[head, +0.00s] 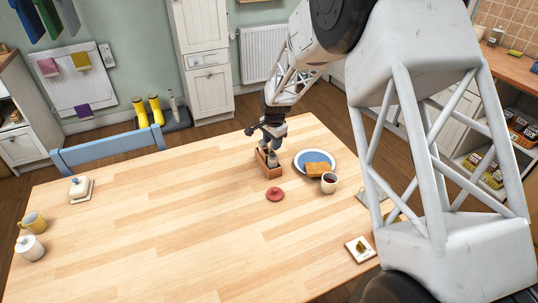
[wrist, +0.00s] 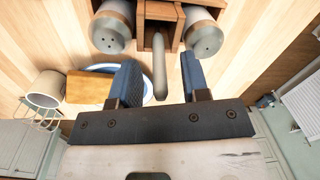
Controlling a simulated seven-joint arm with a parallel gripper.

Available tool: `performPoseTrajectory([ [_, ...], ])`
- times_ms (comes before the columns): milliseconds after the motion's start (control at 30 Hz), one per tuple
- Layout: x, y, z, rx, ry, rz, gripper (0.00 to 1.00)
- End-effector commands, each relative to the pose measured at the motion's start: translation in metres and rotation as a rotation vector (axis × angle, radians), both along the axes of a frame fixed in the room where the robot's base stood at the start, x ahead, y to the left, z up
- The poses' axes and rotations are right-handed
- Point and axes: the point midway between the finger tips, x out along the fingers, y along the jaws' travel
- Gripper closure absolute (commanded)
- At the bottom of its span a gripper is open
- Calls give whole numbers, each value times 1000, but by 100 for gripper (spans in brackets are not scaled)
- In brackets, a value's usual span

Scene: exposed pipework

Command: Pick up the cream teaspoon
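A wooden caddy (head: 268,168) stands on the table; it shows at the top of the wrist view (wrist: 176,11). A pale cream-grey handle (wrist: 159,65), which looks like the teaspoon's, sticks up from its middle slot. The rest of the spoon is hidden in the caddy, and I cannot pick it out in the head view. My gripper (wrist: 158,72) is open, with its two blue fingers on either side of the handle in the picture and visible gaps to both. In the head view my gripper (head: 268,137) is just above the caddy.
Two grey-topped shakers (wrist: 112,28) (wrist: 203,32) flank the handle in the caddy. A blue plate with toast (head: 315,162), a dark-filled mug (head: 329,183) and a red lidded piece (head: 275,194) stand close by. The table's left and middle are mostly clear.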

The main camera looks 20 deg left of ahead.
Motion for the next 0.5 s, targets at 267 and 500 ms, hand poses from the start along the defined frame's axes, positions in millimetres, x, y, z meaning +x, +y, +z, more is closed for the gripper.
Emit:
performPoseTrajectory([
  [267,0,0,0,0,0,0,100],
  [500,0,0,0,0,0,0,100],
])
